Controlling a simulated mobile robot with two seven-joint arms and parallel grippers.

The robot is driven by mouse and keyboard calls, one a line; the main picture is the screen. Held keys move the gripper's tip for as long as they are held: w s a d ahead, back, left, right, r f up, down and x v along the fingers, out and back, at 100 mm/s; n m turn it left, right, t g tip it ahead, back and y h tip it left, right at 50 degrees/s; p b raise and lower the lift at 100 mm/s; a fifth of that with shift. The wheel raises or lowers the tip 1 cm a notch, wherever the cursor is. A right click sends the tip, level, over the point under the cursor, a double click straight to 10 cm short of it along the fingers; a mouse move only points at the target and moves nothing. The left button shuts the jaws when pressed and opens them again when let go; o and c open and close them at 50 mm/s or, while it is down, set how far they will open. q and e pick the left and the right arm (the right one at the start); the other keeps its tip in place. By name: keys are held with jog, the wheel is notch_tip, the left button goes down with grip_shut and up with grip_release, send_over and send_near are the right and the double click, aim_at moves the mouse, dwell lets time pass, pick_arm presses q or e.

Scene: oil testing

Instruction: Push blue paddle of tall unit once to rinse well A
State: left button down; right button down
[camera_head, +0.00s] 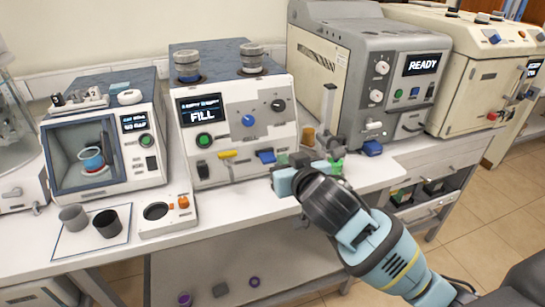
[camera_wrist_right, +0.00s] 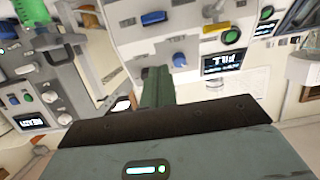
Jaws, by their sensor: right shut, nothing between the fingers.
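The tall unit (camera_head: 235,100) is a pale machine with a screen reading FILL. Its blue paddle (camera_head: 265,156) sticks out low on the right of its front, beside a yellow paddle (camera_head: 227,154). The blue paddle also shows at the top of the right wrist view (camera_wrist_right: 154,18). My right gripper (camera_head: 281,160) is shut and empty, just right of the blue paddle in the head view; I cannot tell whether they touch. Its green fingers (camera_wrist_right: 157,86) point at the unit's front in the wrist view. Which part is well A is not clear. My left gripper is not in view.
A grey machine reading READY (camera_head: 385,75) stands to the right, with small items between it and the tall unit. A chamber unit (camera_head: 105,135) stands left. Two cups (camera_head: 107,223) sit on a mat at front left.

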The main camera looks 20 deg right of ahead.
jog(key=shift+r, duration=0.35)
jog(key=shift+w, duration=0.15)
send_over(268, 157)
jog(key=s, duration=0.3)
notch_tip(268, 157, down, 2)
jog(key=f, duration=0.1)
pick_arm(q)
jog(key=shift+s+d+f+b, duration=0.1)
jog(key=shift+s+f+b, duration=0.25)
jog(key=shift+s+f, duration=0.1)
pick_arm(e)
notch_tip(268, 157, down, 4)
jog(key=shift+r, duration=0.25)
